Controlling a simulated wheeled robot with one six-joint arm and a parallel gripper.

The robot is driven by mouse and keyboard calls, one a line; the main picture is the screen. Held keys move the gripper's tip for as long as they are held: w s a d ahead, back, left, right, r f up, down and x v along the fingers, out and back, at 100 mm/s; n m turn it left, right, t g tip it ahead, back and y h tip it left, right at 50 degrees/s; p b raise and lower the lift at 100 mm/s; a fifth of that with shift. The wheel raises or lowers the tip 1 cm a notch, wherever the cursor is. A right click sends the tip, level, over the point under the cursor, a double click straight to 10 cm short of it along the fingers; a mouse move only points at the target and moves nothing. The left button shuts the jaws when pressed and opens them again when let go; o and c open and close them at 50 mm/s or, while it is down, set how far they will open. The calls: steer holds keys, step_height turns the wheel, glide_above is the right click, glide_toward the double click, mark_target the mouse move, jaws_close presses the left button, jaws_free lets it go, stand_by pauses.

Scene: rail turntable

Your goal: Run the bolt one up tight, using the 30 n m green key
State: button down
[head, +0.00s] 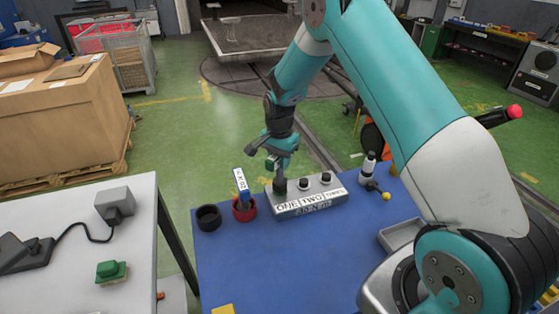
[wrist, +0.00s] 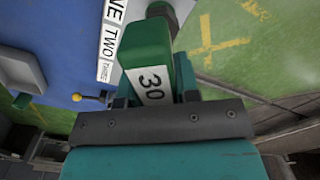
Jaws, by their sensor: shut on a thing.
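My gripper (head: 281,160) is shut on the green key, above the left end of the grey bolt block (head: 312,207). In the wrist view the green key (wrist: 150,55) shows a white label reading 30. Its lower end (head: 280,186) is at the bolt one position, which it hides; I cannot tell how fully it is seated. The block's labels read ONE, TWO and a third, partly legible one. Bolt two (head: 303,183) and the third bolt (head: 326,178) stand to the right with dark heads.
A blue-labelled key (head: 241,183) stands in a red holder (head: 244,213). A black ring holder (head: 208,218) beside it looks empty. A white and black device (head: 368,168) with a yellow-knobbed lever (head: 386,196) and a grey tray (head: 400,236) are right.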

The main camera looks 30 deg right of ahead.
steer(key=shift+r+p, duration=1.3)
steer(key=shift+r, duration=0.85)
